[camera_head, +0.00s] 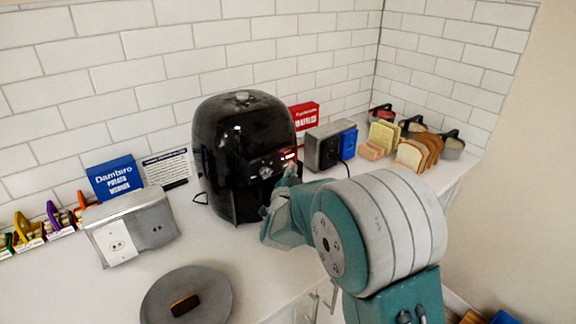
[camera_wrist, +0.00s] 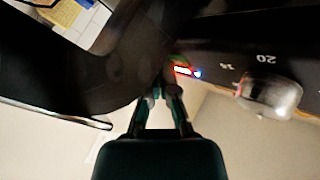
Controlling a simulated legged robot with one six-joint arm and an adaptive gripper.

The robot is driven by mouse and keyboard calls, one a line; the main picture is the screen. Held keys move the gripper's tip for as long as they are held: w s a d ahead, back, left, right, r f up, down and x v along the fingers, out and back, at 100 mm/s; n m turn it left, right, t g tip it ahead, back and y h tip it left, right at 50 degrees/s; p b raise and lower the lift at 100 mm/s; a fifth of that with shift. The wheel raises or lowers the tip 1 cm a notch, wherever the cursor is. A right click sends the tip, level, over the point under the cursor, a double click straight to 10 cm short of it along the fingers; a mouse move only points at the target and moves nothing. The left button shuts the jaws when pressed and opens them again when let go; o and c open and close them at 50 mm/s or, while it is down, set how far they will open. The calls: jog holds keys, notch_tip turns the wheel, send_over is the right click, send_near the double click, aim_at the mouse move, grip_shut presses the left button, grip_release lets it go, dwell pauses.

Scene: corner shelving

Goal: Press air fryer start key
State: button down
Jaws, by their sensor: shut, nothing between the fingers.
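The black air fryer (camera_head: 240,135) stands upright on the white counter against the tiled wall. My gripper (camera_head: 287,180) is at the right front of the fryer. In the wrist view, my gripper (camera_wrist: 163,88) is shut and empty, its tips at or very near the lit area. I cannot tell whether they touch it.
A metal outlet box (camera_head: 130,228) and blue box (camera_head: 115,178) stand left of the fryer.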

jog(key=shift+s+d, duration=0.4)
jog(key=shift+s, duration=0.2)
jog(key=s+d, duration=0.2)
jog(key=s, duration=0.2)
jog(key=shift+s+d, duration=0.1)
jog(key=shift+d, duration=0.3)
dwell(1.5)
